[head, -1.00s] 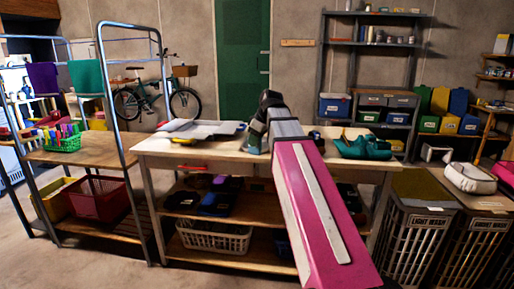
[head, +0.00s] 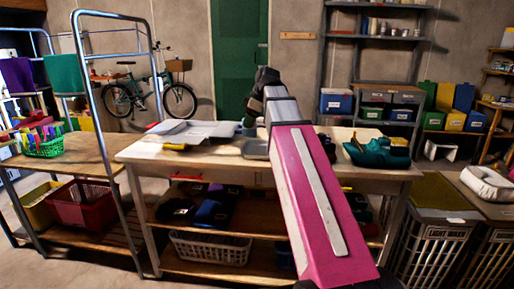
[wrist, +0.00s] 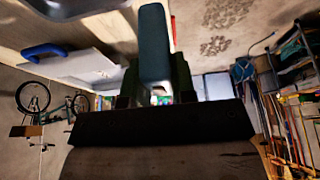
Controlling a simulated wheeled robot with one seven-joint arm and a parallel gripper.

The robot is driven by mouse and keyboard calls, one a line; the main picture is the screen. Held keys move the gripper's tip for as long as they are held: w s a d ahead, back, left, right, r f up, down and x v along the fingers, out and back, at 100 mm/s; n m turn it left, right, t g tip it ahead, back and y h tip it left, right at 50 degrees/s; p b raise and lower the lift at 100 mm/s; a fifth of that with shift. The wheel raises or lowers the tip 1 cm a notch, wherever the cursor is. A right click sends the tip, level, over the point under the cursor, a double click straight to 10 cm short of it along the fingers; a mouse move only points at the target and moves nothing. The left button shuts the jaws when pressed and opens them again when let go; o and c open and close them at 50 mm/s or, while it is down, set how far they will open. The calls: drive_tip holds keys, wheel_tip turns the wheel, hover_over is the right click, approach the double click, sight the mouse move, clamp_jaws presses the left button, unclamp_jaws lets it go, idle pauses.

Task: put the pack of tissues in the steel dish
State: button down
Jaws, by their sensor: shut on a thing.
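My gripper (head: 257,106) is above the back of the wooden workbench and is shut on the pack of tissues. The wrist view shows the pack as a dark teal block (wrist: 155,45) between the fingers; in the head view only a small part of it (head: 249,129) shows below the gripper. The steel dish (head: 255,150) sits on the bench just below and in front of the pack, partly hidden by my arm. Its rim also shows at the top left of the wrist view (wrist: 75,12). The pack appears apart from the dish.
A teal object (head: 377,153) lies at the right. Bins and a basket (head: 210,247) fill the lower shelves. A metal rack (head: 100,120) stands at left.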

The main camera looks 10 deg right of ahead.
drive_tip(key=shift+w+d+f, duration=0.9)
drive_tip(key=shift+w+f, duration=0.85)
drive_tip(key=shift+f, duration=0.1)
drive_tip(key=shift+w+d+f, duration=0.95)
drive_tip(key=shift+w+f, duration=0.75)
drive_tip(key=shift+f, duration=0.1)
drive_tip(key=shift+w+d+f, duration=0.9)
drive_tip(key=shift+w+f, duration=0.85)
drive_tip(key=shift+f, duration=0.1)
drive_tip(key=c, duration=0.9)
unclamp_jaws()
drive_tip(key=shift+f, duration=0.1)
drive_tip(key=shift+c, duration=0.2)
drive_tip(key=v, duration=1.2)
